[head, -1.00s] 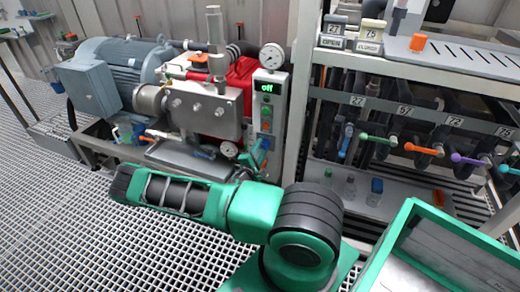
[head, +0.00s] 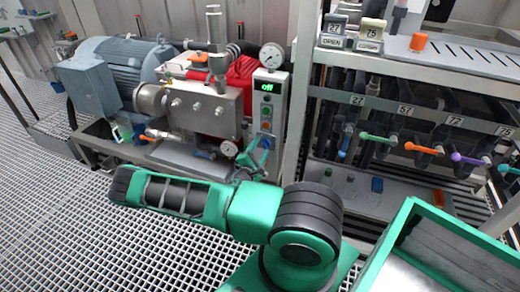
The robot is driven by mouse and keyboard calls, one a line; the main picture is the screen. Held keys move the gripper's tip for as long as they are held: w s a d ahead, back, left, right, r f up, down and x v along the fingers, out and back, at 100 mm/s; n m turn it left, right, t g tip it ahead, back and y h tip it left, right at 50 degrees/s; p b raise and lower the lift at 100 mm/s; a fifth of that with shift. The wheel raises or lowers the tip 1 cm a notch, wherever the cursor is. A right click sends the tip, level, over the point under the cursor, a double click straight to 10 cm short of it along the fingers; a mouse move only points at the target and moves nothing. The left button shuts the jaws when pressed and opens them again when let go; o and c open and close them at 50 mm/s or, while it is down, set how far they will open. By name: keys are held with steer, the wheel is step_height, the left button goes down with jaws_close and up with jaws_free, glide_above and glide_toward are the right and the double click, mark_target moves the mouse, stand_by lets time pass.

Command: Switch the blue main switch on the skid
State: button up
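The skid's control panel (head: 268,108) is a narrow upright grey box to the right of the red pump block. Its small display (head: 267,87) reads "off" in green. Several small knobs and lights run down the panel below it; a blue one (head: 265,125), which looks like the main switch, sits in the lower half. My green gripper (head: 262,147) is small in the head view, at the panel's lower end just below the blue knob. I cannot tell whether it touches the panel. Its fingers are too small to read, and my arm's dark wrist is partly hidden.
The blue-grey motor (head: 115,70) and red pump block (head: 235,85) stand left of the panel, with a round gauge (head: 272,56) above it. A metal rack (head: 410,95) with coloured valve handles stands right. A green-edged tray (head: 395,235) is at the lower right. Grating floor is open at left.

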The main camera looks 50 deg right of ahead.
steer(key=v, duration=1)
steer(key=shift+a, duration=0.4)
steer(key=shift+s, duration=0.1)
steer(key=s+a+r+m+g+y, duration=0.1)
steer(key=s+r+m+g+y, duration=0.6)
steer(key=s+r+m+g, duration=0.6)
steer(key=s+a+r+m+t+y, duration=0.2)
steer(key=s+a+r+y, duration=0.3)
steer(key=r, duration=0.4)
steer(key=s+a+r+m+t+y, duration=0.2)
steer(key=s+a+r+t+y, duration=0.2)
steer(key=s+a+r, duration=0.2)
step_height(320, 180, up, 4)
steer(key=shift+a+f+y, duration=0.25)
steer(key=shift+a+y, duration=0.15)
steer(key=shift+a, duration=0.65)
